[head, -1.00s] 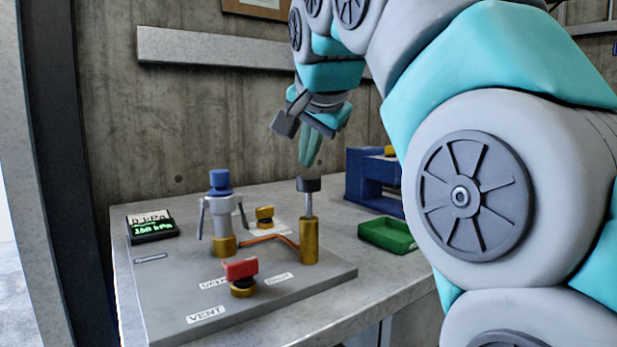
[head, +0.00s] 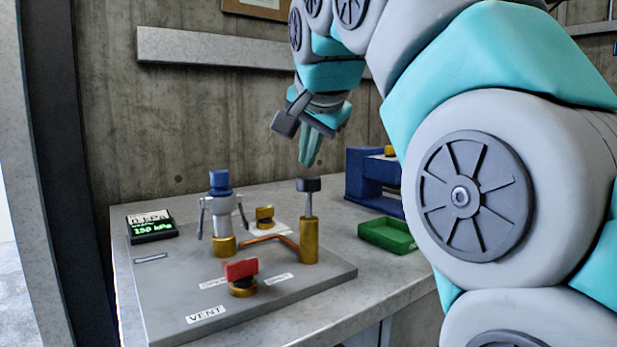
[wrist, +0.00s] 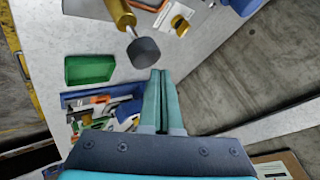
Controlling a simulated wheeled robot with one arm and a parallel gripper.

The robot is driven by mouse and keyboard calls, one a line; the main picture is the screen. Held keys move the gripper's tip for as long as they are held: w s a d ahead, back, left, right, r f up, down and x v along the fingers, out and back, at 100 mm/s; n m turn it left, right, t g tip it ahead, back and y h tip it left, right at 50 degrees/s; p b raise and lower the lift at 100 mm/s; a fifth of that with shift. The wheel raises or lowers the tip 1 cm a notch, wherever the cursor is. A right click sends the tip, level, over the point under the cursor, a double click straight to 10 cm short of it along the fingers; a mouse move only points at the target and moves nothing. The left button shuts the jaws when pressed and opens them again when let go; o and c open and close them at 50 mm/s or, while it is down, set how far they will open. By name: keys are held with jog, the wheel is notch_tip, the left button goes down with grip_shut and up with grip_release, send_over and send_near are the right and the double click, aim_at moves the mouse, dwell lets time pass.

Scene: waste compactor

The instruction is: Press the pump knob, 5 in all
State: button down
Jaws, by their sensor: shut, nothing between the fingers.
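The pump knob (head: 308,184) is a dark cap on a thin metal rod rising from a brass cylinder (head: 309,241) at the right of the grey panel. The rod stands raised above the cylinder. The knob also shows in the wrist view (wrist: 144,51), ahead of the fingertips. My gripper (head: 304,164) is shut and empty, its fingers pointing down just above the knob with a small gap. It also shows in the wrist view (wrist: 161,72). The gauge display (head: 151,227) at the panel's left has lit green digits that seem to read 150 kPa.
A red valve handle (head: 241,269) stands at the panel's front, near a VENT label. A blue-capped fitting (head: 219,180) with side levers stands at the left. A green tray (head: 388,237) and a blue rack (head: 372,178) lie right of the panel. A concrete wall is behind.

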aim_at(308, 179)
jog(key=shift+f, duration=0.15)
jog(key=shift+f+b, duration=0.25)
jog(key=shift+b, duration=0.15)
jog(key=shift+f+b, duration=1.4)
jog(key=shift+f, duration=0.55)
dwell(1.7)
jog(key=shift+r, duration=0.15)
jog(key=shift+r+p, duration=1.75)
jog(key=shift+r, duration=0.45)
notch_tip(308, 179, up, 2)
jog(key=shift+r+p, duration=0.25)
jog(key=shift+p, duration=0.7)
jog(key=shift+r, duration=1.2)
